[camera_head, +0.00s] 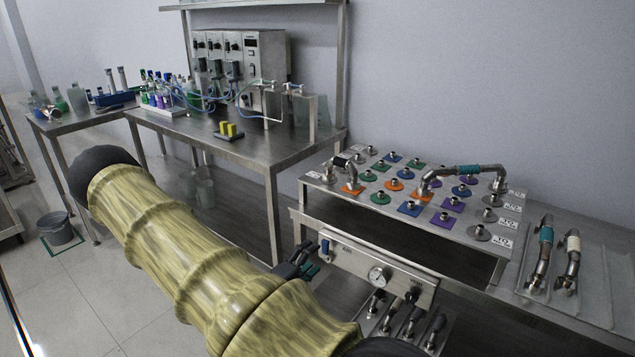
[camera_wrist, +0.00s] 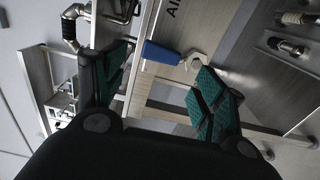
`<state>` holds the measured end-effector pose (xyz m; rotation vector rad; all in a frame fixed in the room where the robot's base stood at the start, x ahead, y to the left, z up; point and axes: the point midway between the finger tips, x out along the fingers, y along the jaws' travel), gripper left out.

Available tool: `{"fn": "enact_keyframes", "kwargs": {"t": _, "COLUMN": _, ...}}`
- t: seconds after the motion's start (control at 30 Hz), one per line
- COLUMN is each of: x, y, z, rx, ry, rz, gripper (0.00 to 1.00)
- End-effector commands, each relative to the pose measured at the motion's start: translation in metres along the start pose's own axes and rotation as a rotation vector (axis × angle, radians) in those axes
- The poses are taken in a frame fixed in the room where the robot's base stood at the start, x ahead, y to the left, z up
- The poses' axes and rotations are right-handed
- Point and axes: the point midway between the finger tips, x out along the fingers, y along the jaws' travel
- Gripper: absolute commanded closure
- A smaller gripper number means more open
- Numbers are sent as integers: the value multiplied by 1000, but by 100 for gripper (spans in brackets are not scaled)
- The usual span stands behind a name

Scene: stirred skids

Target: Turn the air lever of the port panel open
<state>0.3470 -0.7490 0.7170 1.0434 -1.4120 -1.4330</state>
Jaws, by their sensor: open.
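The port panel (camera_head: 350,261) is a metal front plate with a round gauge (camera_head: 378,276). The air lever has a blue handle at the panel's left end (camera_head: 325,246). In the wrist view the blue handle (camera_wrist: 160,53) shows beside a pale metal fitting, close to the "AIR" lettering. My gripper (camera_head: 298,264) is just left of the panel in the head view, partly hidden by my arm. In the wrist view my gripper (camera_wrist: 165,78) is open, with green pads on both fingers. The blue handle appears between and beyond the fingertips; I cannot tell whether they touch it.
Above the panel is a metal top (camera_head: 340,199) with several coloured ports and curved pipes. Several hoses with fittings (camera_head: 411,320) sit below the panel. A bench (camera_head: 290,148) with equipment stands behind. A bucket (camera_head: 58,230) is on the floor.

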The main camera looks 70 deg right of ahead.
Motion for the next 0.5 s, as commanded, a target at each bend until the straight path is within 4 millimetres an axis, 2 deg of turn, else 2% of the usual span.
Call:
{"fn": "enact_keyframes", "kwargs": {"t": 0.2, "x": -39, "y": 1, "z": -1, "rx": -1, "ry": 2, "rz": 1, "gripper": 29}}
{"fn": "enact_keyframes", "kwargs": {"t": 0.5, "x": -66, "y": 0, "z": 0, "rx": 0, "ry": 0, "rz": 2, "gripper": 29}}
